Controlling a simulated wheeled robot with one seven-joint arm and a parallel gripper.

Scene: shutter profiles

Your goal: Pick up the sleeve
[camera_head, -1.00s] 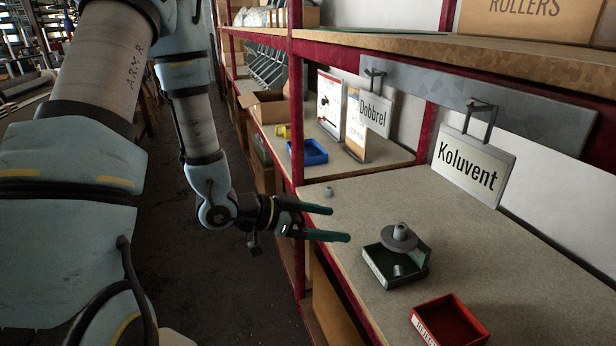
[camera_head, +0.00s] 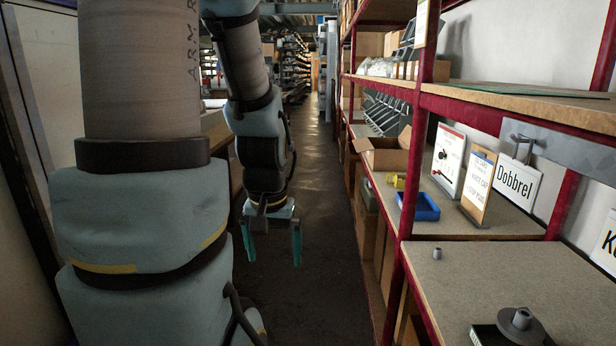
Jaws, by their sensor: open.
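A small grey cylindrical piece (camera_head: 437,253), which looks like a sleeve, stands alone on the shelf board near its left front part. A grey flanged part (camera_head: 521,321), a disc with a short tube on top, sits on a dark tray (camera_head: 487,337) cut off at the bottom edge. I cannot tell for certain which one is the sleeve. My gripper (camera_head: 273,245) hangs over the aisle with its teal fingers pointing down, spread apart and empty. It is well left of the shelf and touches nothing.
The shelf board (camera_head: 465,275) is bare around the small piece. A red upright (camera_head: 400,240) stands at its left end. The aisle floor (camera_head: 325,240) is clear.

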